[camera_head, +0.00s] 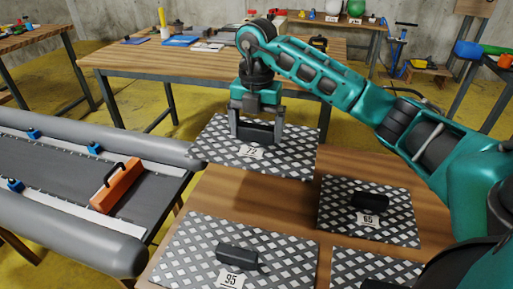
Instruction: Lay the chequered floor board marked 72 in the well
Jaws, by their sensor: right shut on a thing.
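My right gripper (257,135) is shut on the black handle of a chequered floor board (293,152), whose small white label (250,152) appears to read 72. The board is roughly level at the far end of the wooden table, its left corner reaching past the table edge towards the boat tube. I cannot tell whether it is just above the table or touching it. The grey inflatable boat (75,243) is at the left; its dark well floor (45,165) shows between the tubes. My left gripper is out of view.
An orange block with a black handle (118,186) sits in the boat. Chequered boards marked 95 (190,250) and 65 (395,225) lie on the near table (260,205), with another (375,265) partly hidden by my arm. A workbench (130,55) with tools stands behind.

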